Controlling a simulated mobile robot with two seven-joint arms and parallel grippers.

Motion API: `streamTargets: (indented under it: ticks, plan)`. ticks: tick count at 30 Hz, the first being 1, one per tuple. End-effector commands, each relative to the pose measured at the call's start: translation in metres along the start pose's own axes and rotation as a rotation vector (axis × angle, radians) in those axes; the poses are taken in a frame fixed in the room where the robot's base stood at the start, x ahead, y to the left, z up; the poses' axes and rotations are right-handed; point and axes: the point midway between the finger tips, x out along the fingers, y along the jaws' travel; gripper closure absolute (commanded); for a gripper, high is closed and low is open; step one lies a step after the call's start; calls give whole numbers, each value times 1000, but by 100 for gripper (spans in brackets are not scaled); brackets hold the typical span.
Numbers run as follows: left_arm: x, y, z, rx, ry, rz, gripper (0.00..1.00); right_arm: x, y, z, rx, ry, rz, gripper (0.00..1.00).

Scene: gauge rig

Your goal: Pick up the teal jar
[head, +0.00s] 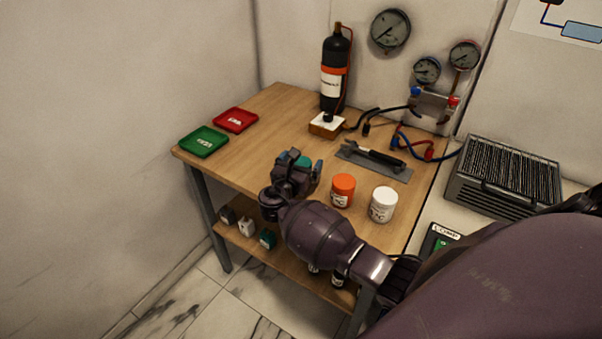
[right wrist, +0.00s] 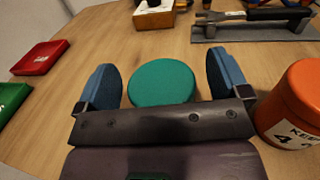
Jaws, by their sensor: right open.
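The teal jar (right wrist: 162,83) stands on the wooden table, its round teal lid showing between the two blue fingers of my right gripper (right wrist: 163,80) in the right wrist view. The fingers are apart, with a small gap visible on each side of the lid. In the head view, the right gripper (head: 303,162) is over the table's middle, and only a bit of the teal jar (head: 304,162) shows past it. The jar's body is hidden. My left gripper is not in view.
An orange jar (head: 343,189) stands close to the right of the gripper, with a white jar (head: 383,204) beyond it. Red (head: 236,120) and green (head: 204,141) trays sit at the left. A black cylinder (head: 334,80) stands at the back.

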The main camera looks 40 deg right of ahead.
Motion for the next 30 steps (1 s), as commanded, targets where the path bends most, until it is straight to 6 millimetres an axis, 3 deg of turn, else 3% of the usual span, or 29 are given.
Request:
streamTargets:
  ticks: [5, 17, 25, 30]
  plan:
    - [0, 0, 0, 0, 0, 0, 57, 0, 0, 0, 0, 1, 1, 6]
    - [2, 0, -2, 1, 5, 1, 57, 0, 0, 0, 0, 1, 1, 66]
    - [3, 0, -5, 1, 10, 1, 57, 0, 0, 2, 2, 0, 1, 67]
    - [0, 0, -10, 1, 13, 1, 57, 0, 0, 18, 4, -1, 0, 67]
